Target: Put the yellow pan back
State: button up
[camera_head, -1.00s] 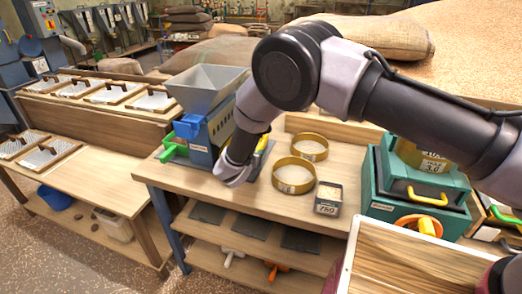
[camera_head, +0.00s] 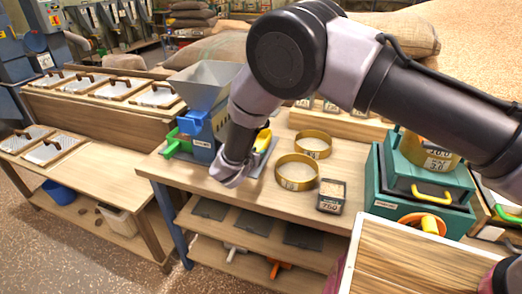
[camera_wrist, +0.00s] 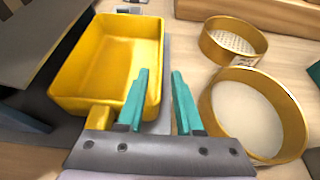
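The yellow pan (camera_wrist: 112,62) is an open rectangular tray with a short handle (camera_wrist: 99,118). It rests on a grey plate (camera_wrist: 160,120) on the bench, left of my fingers in the wrist view. In the head view the pan (camera_head: 263,140) is partly hidden behind my wrist, beside the blue machine with the grey hopper (camera_head: 203,90). My gripper (camera_wrist: 160,72) has teal fingers a little apart, with nothing seen between them. The left finger overlaps the pan's near right corner in the picture; I cannot tell whether it touches. The handle lies outside the fingers, on their left.
Two round sieves (camera_head: 297,172) (camera_head: 313,144) stand to the right of my gripper, with a small labelled tin (camera_head: 331,196) beside them. A green box machine (camera_head: 418,178) stands further right. A wooden box (camera_head: 425,255) is in the near right. The bench front is clear.

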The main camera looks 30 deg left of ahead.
jog(key=a+v, duration=0.1)
jog(key=v, duration=0.7)
jog(key=w+d+r+m+g+h, duration=0.2)
jog(key=w+d+r+m+h, duration=0.2)
jog(key=w+d+r+m, duration=0.6)
jog(key=w+d+r+m+g+h, duration=0.1)
jog(key=w+d+r+m+g, duration=0.3)
jog(key=d+r, duration=0.55)
jog(key=w+d+r+m+g+h, duration=0.1)
jog(key=w+d+r+m, duration=0.35)
jog(key=d, duration=0.85)
jog(key=s+d+r+m+g+y, duration=0.1)
jog(key=s+d+r+m, duration=0.4)
jog(key=d, duration=0.3)
jog(key=s+d+r+m+g+y, duration=0.1)
jog(key=s+d+r+m+y, duration=0.1)
jog(key=d+r+m, duration=0.55)
jog(key=s+d+r+m+t+y, duration=0.1)
jog(key=s+d+r+m, duration=0.2)
jog(key=s+d+m, duration=0.2)
jog(key=s+d+r+m+t+y, duration=0.2)
jog(key=s+d+m, duration=0.3)
jog(key=s, duration=0.4)
jog(key=shift+s+d+r+y, duration=0.15)
jog(key=shift+d+r+y, duration=0.15)
jog(key=shift+d+r, duration=0.2)
jog(key=shift+a, duration=0.1)
